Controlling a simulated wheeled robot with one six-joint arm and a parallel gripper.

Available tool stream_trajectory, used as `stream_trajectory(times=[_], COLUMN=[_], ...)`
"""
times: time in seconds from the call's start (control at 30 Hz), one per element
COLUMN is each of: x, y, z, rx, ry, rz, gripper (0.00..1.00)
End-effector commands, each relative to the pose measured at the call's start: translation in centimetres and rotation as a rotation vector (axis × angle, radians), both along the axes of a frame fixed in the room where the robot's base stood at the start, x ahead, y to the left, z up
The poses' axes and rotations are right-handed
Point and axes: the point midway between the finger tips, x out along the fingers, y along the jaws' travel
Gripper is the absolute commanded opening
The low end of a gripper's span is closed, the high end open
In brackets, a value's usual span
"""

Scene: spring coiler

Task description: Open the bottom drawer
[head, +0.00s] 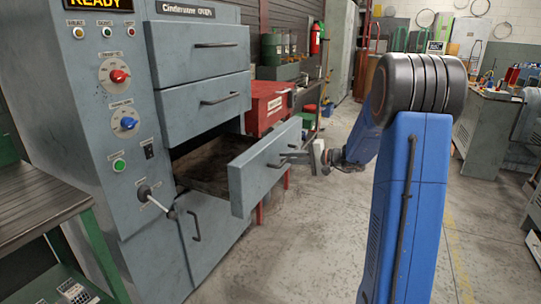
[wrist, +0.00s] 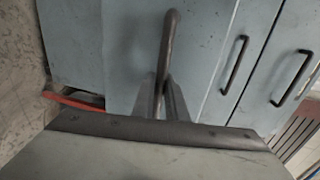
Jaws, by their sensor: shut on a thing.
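The bottom drawer (head: 262,170) of the grey-blue machine is pulled well out in the head view, its dark inside showing. My gripper (head: 306,156) is at the drawer's front, on its bar handle. In the wrist view the handle (wrist: 169,45) runs down between the two fingers of my gripper (wrist: 164,98), which are shut on it. The drawer front (wrist: 135,45) fills the area behind the handle there.
Two shut drawers, the middle (head: 205,106) and the top (head: 200,50), are above. A cupboard door (head: 205,232) is below. A red box (head: 268,105) stands behind the open drawer. A bench (head: 35,205) is at left. The floor (head: 300,240) in front is clear.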

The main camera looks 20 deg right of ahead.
Motion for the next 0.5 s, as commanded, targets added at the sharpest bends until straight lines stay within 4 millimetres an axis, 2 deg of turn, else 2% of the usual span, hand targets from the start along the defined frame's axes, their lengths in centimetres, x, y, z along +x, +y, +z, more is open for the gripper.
stream_trajectory(times=[0.2,0.5], x=[-2.1,-2.9], y=[-2.0,-2.7], z=[0.0,0.0], rx=[0.0,-0.001], ry=[0.001,0.001], rz=[-0.002,0.0], gripper=[0.0,0.0])
